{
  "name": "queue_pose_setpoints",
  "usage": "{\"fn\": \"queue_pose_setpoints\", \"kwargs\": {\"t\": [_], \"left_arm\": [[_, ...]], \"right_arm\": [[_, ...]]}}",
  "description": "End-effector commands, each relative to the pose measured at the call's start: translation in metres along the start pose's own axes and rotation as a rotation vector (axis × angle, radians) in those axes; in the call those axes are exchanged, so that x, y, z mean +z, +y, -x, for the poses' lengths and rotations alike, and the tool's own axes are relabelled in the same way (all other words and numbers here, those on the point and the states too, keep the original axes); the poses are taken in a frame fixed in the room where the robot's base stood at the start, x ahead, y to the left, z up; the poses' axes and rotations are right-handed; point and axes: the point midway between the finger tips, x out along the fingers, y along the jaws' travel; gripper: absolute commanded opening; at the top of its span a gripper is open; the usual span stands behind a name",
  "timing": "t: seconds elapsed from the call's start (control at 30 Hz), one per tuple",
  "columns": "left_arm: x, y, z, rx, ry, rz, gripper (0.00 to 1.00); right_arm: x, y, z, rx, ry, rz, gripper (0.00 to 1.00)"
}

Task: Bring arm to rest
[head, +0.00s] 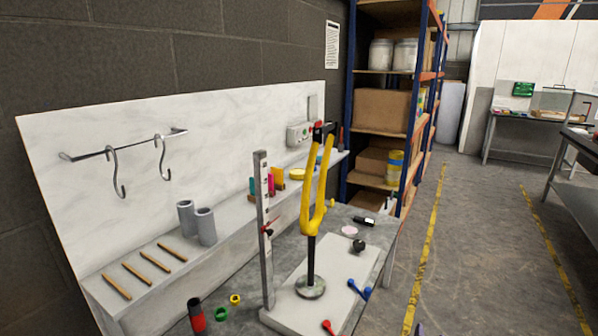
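Neither of my grippers can be made out in the head view, and no arm link of mine clearly shows. A yellow fork (306,193) stands upright with its two legs upward on a black post with a round metal base (310,287). The base rests on a white board (342,275) on the workbench. A tall grey upright with a scale (263,225) stands just left of the fork. A small dark shape at the bottom edge, right of the bench, is too cut off to identify.
A marble ledge (135,262) with wooden sticks and two grey cylinders (205,226) runs along the wall. Two hooks (161,157) hang from a rail. Red and blue small tools lie on the bench. Shelving (385,110) stands behind. The floor (485,230) at right is open.

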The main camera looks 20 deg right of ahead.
Motion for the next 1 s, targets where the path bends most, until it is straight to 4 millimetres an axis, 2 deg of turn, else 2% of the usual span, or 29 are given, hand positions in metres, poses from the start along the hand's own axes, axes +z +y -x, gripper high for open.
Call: {"fn": "queue_pose_setpoints", "kwargs": {"t": [0.03,0.1,0.17,0.23,0.4,0.5,0.6,0.63,0.77,1.0], "left_arm": [[-0.007,0.0,0.021,0.001,0.0,0.001,0.43],[-0.011,-0.001,0.033,0.001,0.0,0.002,0.43],[-0.013,-0.001,0.042,0.001,0.0,0.001,0.43],[-0.016,-0.001,0.051,0.001,-0.001,0.001,0.43],[-0.023,-0.003,0.071,-0.002,-0.001,-0.002,0.43],[-0.026,-0.004,0.082,-0.004,-0.002,-0.005,0.43],[-0.029,-0.005,0.092,-0.006,-0.002,-0.008,0.43],[-0.034,-0.005,0.107,-0.007,-0.004,-0.008,0.43],[-0.044,-0.007,0.144,-0.009,-0.01,-0.011,0.43],[-0.072,-0.01,0.225,-0.009,-0.001,-0.011,0.43]], "right_arm": [[0.002,-0.024,0.033,-0.088,-0.093,0.098,0.55],[0.024,-0.049,0.075,-0.196,-0.229,0.226,0.55],[0.043,-0.064,0.114,-0.274,-0.338,0.334,0.55],[0.065,-0.073,0.162,-0.352,-0.461,0.457,0.55],[0.1,-0.068,0.273,-0.493,-0.715,0.724,0.55],[0.109,-0.055,0.331,-0.553,-0.839,0.863,0.55],[0.11,-0.037,0.387,-0.606,-0.952,0.997,0.55],[0.094,-0.043,0.388,-0.602,-0.945,0.99,0.55],[0.057,-0.054,0.398,-0.598,-0.94,0.982,0.55],[-0.019,-0.074,0.423,-0.596,-0.939,0.979,0.55]]}}
